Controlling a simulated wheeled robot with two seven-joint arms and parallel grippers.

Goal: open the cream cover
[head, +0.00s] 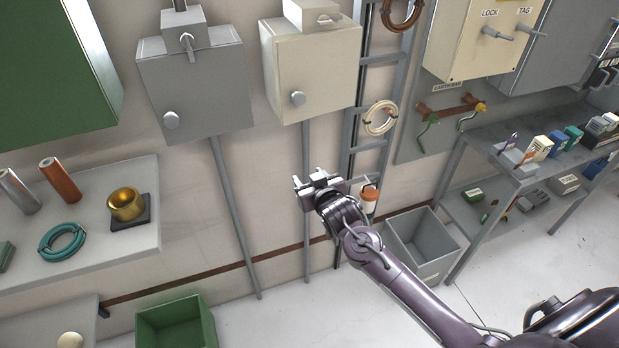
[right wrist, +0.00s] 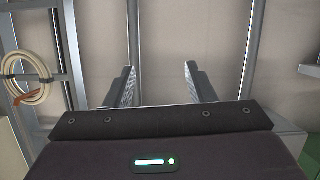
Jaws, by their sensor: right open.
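The cream cover (head: 318,72) is the front of a cream box on the wall, at the upper middle of the head view. It looks shut. My right gripper (head: 318,178) is below the box, in front of the wall, apart from the cover and knob. In the right wrist view its two fingers (right wrist: 160,85) are spread with nothing between them, and neither cover nor knob shows there. My left gripper is not in view.
A grey box (head: 195,85) with a similar knob hangs left of the cream one. A ladder-like rack (head: 350,130) with coiled cable (head: 380,118) stands right of it. A grey bin (head: 422,245) and a green crate (head: 175,325) are on the floor. Shelves flank both sides.

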